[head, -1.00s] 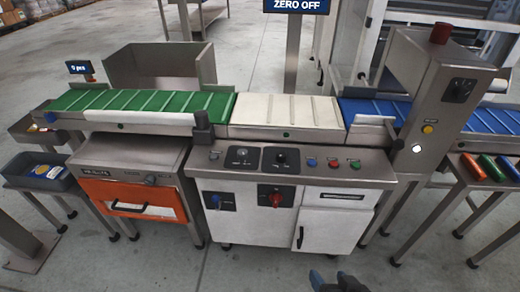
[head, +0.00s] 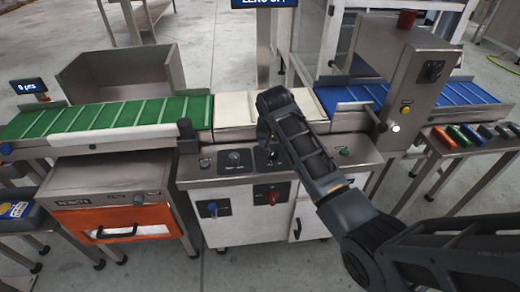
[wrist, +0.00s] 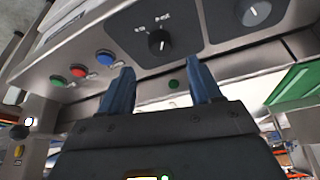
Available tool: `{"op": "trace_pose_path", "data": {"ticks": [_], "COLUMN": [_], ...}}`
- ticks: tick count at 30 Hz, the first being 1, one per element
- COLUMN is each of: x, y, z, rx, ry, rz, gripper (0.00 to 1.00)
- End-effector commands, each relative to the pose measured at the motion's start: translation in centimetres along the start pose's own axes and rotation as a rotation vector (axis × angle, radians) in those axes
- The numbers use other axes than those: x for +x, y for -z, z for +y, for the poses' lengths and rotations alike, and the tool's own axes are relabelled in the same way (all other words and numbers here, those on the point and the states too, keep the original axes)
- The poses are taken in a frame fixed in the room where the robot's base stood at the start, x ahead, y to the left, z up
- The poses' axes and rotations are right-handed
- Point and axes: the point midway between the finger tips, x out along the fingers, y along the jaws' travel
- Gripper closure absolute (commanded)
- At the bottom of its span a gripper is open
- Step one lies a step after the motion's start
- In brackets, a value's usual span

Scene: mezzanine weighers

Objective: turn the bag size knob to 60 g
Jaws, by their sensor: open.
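A black pointer knob (wrist: 158,41) sits on a dark plate in the wrist view, with small marks beside it that are too blurred to read. I take it for the bag size knob; its plate (head: 267,160) shows in the head view, partly hidden by my arm. A second, grey dial (wrist: 256,12) sits on the neighbouring plate, which also shows in the head view (head: 234,159). My gripper (wrist: 162,84) is open and empty. Its two blue fingers point toward the knob from a short distance, apart from it. In the head view the fingertips are not clear.
Green (wrist: 56,81), red (wrist: 78,70) and blue (wrist: 104,57) buttons lie beside the knob plate. Below on the cabinet front are a blue switch (head: 212,209) and a red switch (head: 273,197). Conveyor belts, including a white one (head: 232,112), run behind the panel.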

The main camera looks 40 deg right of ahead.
Motion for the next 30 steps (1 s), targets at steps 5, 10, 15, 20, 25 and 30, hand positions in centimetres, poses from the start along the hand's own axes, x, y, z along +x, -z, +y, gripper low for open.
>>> {"op": "trace_pose_path", "data": {"ticks": [5, 10, 15, 20, 25, 30], "x": [1.1, 3.8, 6.1, 7.3, 7.7, 7.7], "y": [0.3, 0.2, 0.3, 0.2, 0.2, 0.2], "z": [0.1, 0.2, 0.1, 0.1, 0.1, 0.1], "rx": [0.004, 0.003, 0.003, 0.002, 0.002, 0.002], "ry": [-0.009, -0.010, -0.007, -0.006, -0.006, -0.006], "rz": [-0.006, -0.007, -0.005, -0.004, -0.004, -0.003], "gripper": [0.36, 0.36, 0.36, 0.36, 0.36, 0.36]}}
